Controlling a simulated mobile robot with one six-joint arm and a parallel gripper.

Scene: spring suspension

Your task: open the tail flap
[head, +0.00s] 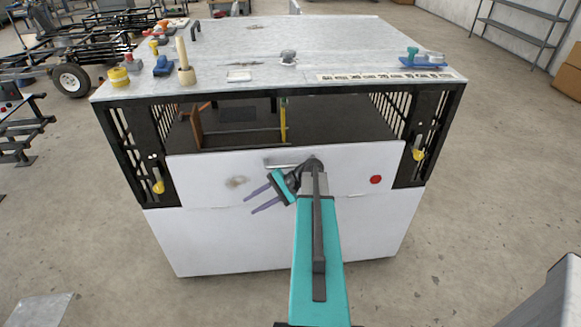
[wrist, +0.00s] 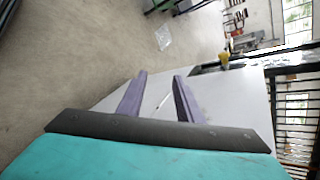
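The tail flap (head: 340,178) is the white front panel with a grey bar handle (head: 290,163) near its top edge and a red round mark at right. It looks upright, below an open gap into the dark interior. Yellow latches sit at its left (head: 158,186) and right (head: 418,154) sides. My gripper (head: 250,205) is in front of the flap, below and left of the handle, with its purple fingers pointing left. In the wrist view the fingers (wrist: 162,78) are apart with nothing gripped, the white panel (wrist: 235,95) behind them. Whether they touch the panel is unclear.
The flat grey top (head: 330,45) carries small tools, a yellow roll (head: 119,77) and a wooden peg (head: 184,62). Trailer frames with wheels (head: 70,79) stand at left, shelving (head: 515,25) at back right. The concrete floor around the front is mostly clear.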

